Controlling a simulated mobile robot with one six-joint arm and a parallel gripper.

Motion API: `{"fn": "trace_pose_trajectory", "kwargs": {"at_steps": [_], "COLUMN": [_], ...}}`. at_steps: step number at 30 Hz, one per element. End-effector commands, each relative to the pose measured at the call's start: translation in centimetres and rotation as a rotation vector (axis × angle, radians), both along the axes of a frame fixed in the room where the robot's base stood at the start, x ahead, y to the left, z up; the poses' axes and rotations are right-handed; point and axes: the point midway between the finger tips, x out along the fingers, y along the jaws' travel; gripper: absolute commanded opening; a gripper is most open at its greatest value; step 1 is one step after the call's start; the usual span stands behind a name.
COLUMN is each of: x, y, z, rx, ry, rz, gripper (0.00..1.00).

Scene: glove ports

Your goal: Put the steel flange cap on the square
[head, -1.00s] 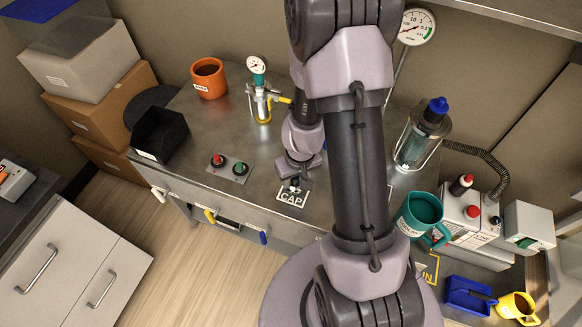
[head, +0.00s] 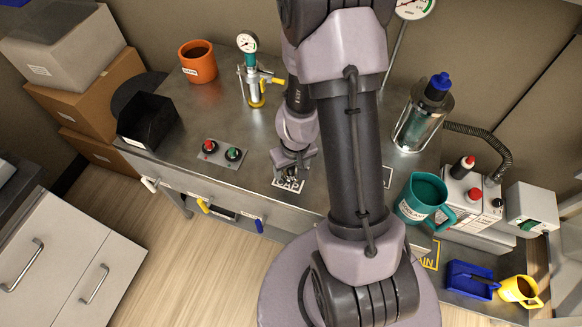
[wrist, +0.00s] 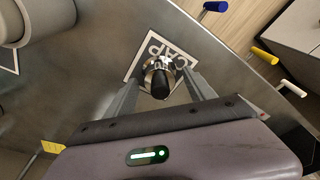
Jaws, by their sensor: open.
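The steel flange cap (wrist: 160,64), a round shiny piece with a black knob, stands at the white-outlined square (wrist: 149,46) marked CAP, over its edge nearest me in the wrist view. The cap hides part of the outline, so I cannot tell whether it lies wholly inside. My gripper (wrist: 162,80) is open, with one finger on each side of the cap and visible gaps. In the head view my gripper (head: 291,172) is low over the CAP square (head: 289,187) and hides much of it; the cap is hard to make out there.
A gauge with a yellow-handled valve (head: 254,85), an orange mug (head: 198,62) and a black bin (head: 147,121) stand farther left. A teal mug (head: 422,198) stands right of my arm.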

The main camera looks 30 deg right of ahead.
Motion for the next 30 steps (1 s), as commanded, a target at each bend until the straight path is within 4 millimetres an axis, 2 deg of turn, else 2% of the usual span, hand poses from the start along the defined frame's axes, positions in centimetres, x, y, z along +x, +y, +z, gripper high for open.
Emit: {"fn": "trace_pose_trajectory", "kwargs": {"at_steps": [2,4,12,15,20,21,23,26,27,29,30], "x": [0.0,-0.1,-1.1,-1.5,-1.5,-1.1,-0.2,0.3,-0.3,-1.9,-3.4], "y": [0.0,0.0,0.1,0.2,0.4,0.8,2.0,5.7,7.3,9.6,11.0], "z": [0.3,1.4,9.5,11.3,13.0,14.1,17.1,24.7,27.9,32.3,34.7], "rx": [0.0,0.0,0.0,0.0,0.002,0.008,0.026,0.086,0.112,0.151,0.177], "ry": [0.0,0.0,-0.001,0.0,-0.009,-0.026,-0.069,-0.163,-0.197,-0.243,-0.268], "rz": [0.0,0.0,0.0,-0.001,-0.003,-0.007,-0.022,-0.059,-0.076,-0.101,-0.12], "gripper": [0.63,0.63,0.63,0.63,0.63,0.63,0.63,0.63,0.63,0.63,0.63]}}
